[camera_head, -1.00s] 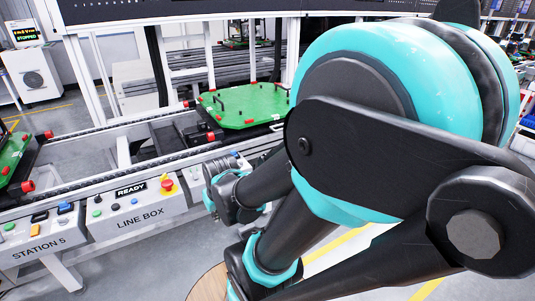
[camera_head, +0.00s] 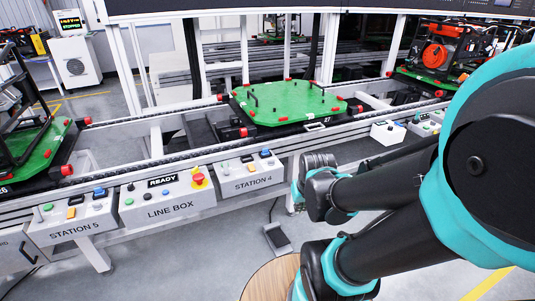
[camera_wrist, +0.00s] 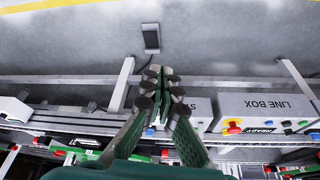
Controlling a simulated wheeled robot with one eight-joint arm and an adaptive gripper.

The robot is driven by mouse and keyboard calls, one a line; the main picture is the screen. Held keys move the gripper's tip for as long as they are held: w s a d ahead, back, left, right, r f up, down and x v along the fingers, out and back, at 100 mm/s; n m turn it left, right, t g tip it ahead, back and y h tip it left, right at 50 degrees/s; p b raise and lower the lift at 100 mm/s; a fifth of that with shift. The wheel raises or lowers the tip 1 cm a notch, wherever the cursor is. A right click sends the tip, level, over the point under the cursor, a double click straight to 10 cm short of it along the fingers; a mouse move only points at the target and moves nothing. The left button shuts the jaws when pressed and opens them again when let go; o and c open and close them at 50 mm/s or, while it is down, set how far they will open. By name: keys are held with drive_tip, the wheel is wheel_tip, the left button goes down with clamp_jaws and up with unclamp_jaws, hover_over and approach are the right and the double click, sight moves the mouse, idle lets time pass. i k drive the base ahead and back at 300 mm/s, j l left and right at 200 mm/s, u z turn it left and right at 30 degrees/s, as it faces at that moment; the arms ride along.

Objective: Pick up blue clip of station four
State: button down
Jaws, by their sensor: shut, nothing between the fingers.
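The grey STATION 4 box (camera_head: 248,180) sits on the front side of the conveyor. A small blue piece (camera_head: 266,153), which looks like the blue clip, is on its top at the right end. In the wrist view my gripper (camera_wrist: 160,82) is shut and empty, its green fingers meeting at the tips. The station 4 box (camera_wrist: 197,108) is partly hidden behind the fingers there. A small blue spot (camera_wrist: 149,132) shows beside the fingers; I cannot tell if it is the clip. In the head view my fingertips cannot be made out clearly.
The LINE BOX (camera_head: 167,203) with its red emergency button stands left of station 4, and STATION 5 (camera_head: 73,217) is further left. A green pallet (camera_head: 290,102) is on the conveyor behind. A dark pedal (camera_head: 277,238) lies on the open floor.

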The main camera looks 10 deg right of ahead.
sight(265, 152)
drive_tip(key=i+j+z, duration=0.3)
drive_tip(key=i, duration=0.2)
drive_tip(key=i+j+z, duration=0.15)
drive_tip(key=i+z, duration=0.2)
drive_tip(key=i, duration=0.1)
